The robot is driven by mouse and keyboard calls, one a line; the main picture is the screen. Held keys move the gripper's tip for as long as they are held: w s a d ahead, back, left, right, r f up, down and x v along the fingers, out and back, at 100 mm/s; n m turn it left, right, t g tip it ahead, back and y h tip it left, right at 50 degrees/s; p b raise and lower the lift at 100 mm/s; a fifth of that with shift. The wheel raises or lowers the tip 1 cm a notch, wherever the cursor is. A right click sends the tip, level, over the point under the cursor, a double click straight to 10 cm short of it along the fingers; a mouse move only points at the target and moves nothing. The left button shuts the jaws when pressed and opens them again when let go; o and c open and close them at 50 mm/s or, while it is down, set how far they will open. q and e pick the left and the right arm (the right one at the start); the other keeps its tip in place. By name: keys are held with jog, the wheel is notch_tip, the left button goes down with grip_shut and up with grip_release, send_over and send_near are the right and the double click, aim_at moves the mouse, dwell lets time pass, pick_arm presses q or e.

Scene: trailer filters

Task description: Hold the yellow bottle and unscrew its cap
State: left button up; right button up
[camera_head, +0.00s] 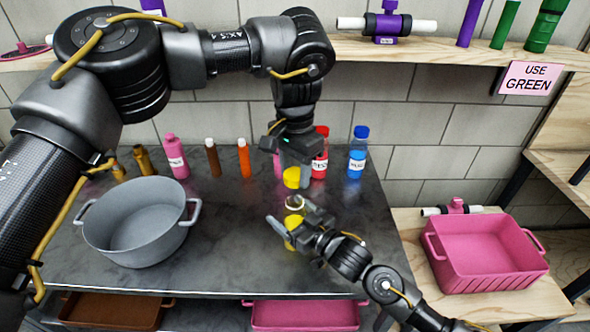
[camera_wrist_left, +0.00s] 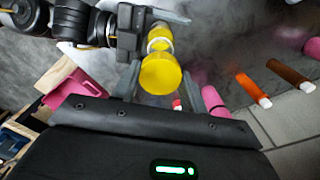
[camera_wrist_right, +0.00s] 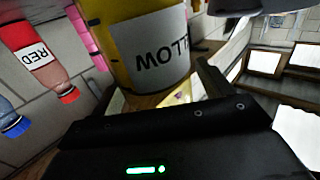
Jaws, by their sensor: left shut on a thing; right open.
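My left gripper (camera_head: 294,180) is shut on the yellow cap (camera_head: 291,177), which is also large in the left wrist view (camera_wrist_left: 161,76). The cap is just above the yellow bottle (camera_head: 292,240) and looks apart from it. A pale ring at the bottle's neck (camera_head: 294,202) shows between the two. My right gripper (camera_head: 288,214) is open, low beside the bottle, with its fingers on either side of it. In the right wrist view the bottle (camera_wrist_right: 108,40) with its white label is close in front of the jaws. Contact with the fingers cannot be told.
A red bottle (camera_head: 320,160), a blue bottle (camera_head: 359,150) and several other bottles stand along the back of the dark table (camera_head: 230,260). A grey pot (camera_head: 135,225) stands at left. A pink bin (camera_head: 485,258) is on the wooden shelf at right.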

pick_arm(q)
jog(key=shift+f+b, duration=0.95)
jog(key=shift+b, duration=0.05)
pick_arm(e)
jog(key=v, duration=1.2)
